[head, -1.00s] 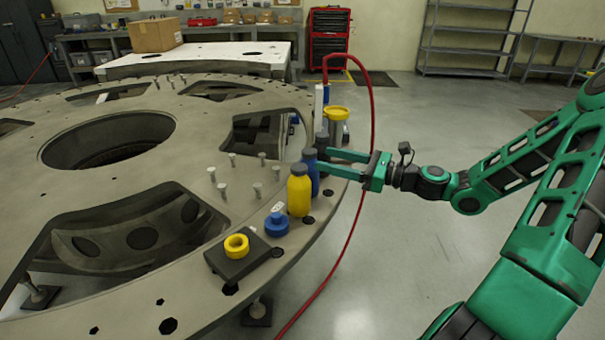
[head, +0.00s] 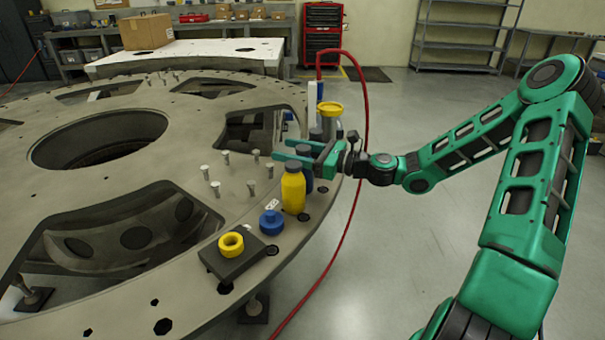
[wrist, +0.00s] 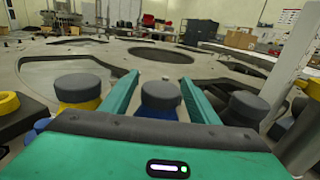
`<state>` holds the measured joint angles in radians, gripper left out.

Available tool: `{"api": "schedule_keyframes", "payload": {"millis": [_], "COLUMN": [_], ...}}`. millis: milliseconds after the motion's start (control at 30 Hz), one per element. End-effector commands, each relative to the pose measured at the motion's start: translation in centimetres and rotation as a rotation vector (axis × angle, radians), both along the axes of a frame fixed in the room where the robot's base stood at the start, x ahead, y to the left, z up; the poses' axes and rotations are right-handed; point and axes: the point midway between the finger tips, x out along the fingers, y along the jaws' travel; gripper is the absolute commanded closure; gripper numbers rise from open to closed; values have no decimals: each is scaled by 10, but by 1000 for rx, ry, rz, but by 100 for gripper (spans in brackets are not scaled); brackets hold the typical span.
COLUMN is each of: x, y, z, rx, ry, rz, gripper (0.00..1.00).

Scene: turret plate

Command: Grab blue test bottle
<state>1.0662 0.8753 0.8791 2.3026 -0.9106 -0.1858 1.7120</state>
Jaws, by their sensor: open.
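The blue test bottle (head: 307,180) stands upright on the grey turret plate (head: 215,250), partly hidden behind the yellow bottle (head: 293,190) and under my gripper in the head view. Its dark grey cap and blue shoulder show in the wrist view (wrist: 160,97). My gripper (head: 290,162) is open, with its two green fingers reaching left over the plate's edge. In the wrist view the blue bottle stands between the fingers (wrist: 158,95). Whether the fingers touch it cannot be seen. The yellow bottle's cap (wrist: 77,88) is just outside the left finger.
A grey-capped bottle (wrist: 246,107) is just outside the right finger. A yellow-topped container (head: 329,110) and a red hose (head: 366,130) are behind my gripper. A blue knob (head: 272,222) and a yellow ring (head: 231,244) on a dark block sit nearer on the plate.

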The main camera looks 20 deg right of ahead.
Motion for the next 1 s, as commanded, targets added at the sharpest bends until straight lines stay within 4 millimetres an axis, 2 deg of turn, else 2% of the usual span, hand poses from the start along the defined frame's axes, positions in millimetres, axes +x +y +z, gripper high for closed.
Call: {"api": "schedule_keyframes", "payload": {"millis": [133,300,367,767,1000], "x": [0,0,0,0,0], "y": [0,0,-1,-1,-1], "z": [0,0,0,3,29], "rx": [0,-1,-1,-1,-5], "ry": [0,1,1,-2,-5], "rz": [0,0,0,-1,0], "gripper": [47,88,100,100,100]}}
